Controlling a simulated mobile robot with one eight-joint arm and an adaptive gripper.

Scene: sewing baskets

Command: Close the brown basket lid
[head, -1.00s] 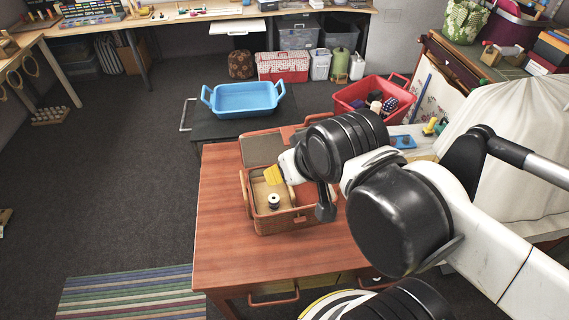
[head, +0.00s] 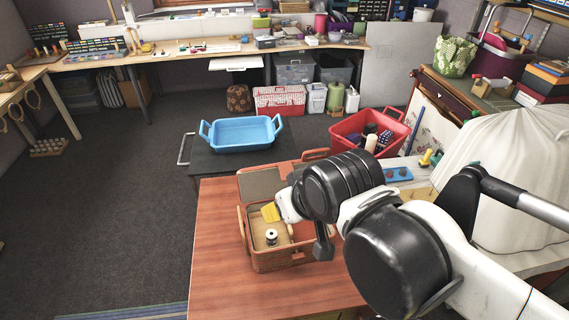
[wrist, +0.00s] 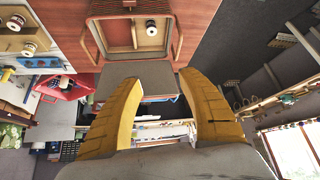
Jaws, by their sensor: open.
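The brown basket (head: 285,261) stands on the red-brown table with its lid open at the back. The lid's grey inner face (head: 260,182) shows in the head view, partly hidden by my arm. A thread spool (head: 271,237) is inside the basket. My gripper (head: 270,212) is over the basket opening; one yellow finger shows. In the wrist view, my gripper (wrist: 161,80) is open, with two yellow fingers apart. The lid's grey panel (wrist: 145,74) appears between and beyond the fingertips; contact cannot be told. The basket's open body (wrist: 98,37) is at the top.
The table (head: 216,245) has free room left of the basket. A blue tub (head: 241,136) stands on a dark low surface behind. A red bin (head: 352,125) with several items is at the back right. A draped white cloth (head: 505,180) stands at right.

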